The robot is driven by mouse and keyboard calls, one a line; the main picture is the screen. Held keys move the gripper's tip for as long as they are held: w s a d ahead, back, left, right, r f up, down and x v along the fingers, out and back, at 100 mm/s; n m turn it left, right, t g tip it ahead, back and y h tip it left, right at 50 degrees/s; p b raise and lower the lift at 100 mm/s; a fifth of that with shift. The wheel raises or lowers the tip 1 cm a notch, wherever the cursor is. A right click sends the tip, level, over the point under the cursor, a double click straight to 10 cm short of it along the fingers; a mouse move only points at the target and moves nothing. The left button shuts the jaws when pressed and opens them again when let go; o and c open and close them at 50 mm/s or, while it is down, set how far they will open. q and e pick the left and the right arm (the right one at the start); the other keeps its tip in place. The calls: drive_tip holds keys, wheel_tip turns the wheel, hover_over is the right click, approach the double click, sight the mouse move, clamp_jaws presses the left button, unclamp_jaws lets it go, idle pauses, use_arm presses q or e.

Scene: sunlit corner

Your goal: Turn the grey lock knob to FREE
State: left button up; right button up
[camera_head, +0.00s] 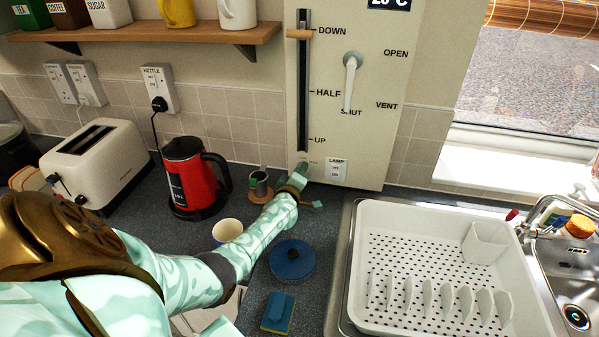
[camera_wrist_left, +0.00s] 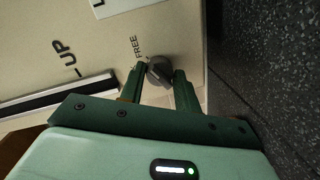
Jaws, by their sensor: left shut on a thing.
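The grey lock knob (camera_wrist_left: 160,71) sits low on the cream wall panel, beside the printed word FREE. In the left wrist view my left gripper (camera_wrist_left: 159,76) has its green fingers on either side of the knob, shut on it. I cannot tell which way the knob points. In the head view my left gripper (camera_head: 302,172) reaches the panel's lower left corner, below the UP mark, and hides the knob there. My right gripper is in neither view.
The panel (camera_head: 371,130) also carries a slotted slider with a wooden handle (camera_head: 300,34), a white lever (camera_head: 350,80) and a lamp switch (camera_head: 337,170). A red kettle (camera_head: 186,178), a cup (camera_head: 228,230) and a blue lid (camera_head: 291,262) stand near my arm. A white dish rack (camera_head: 430,215) is right.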

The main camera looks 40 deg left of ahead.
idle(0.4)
use_arm(q)
drive_tip(key=o, duration=1)
drive_tip(key=shift+c, duration=0.2)
drive_tip(key=p+v, duration=0.5)
drive_tip(key=v, duration=1.1)
drive_tip(key=shift+d+p, duration=0.2)
drive_tip(key=shift+p, duration=0.15)
drive_tip(key=shift+s+f, duration=0.15)
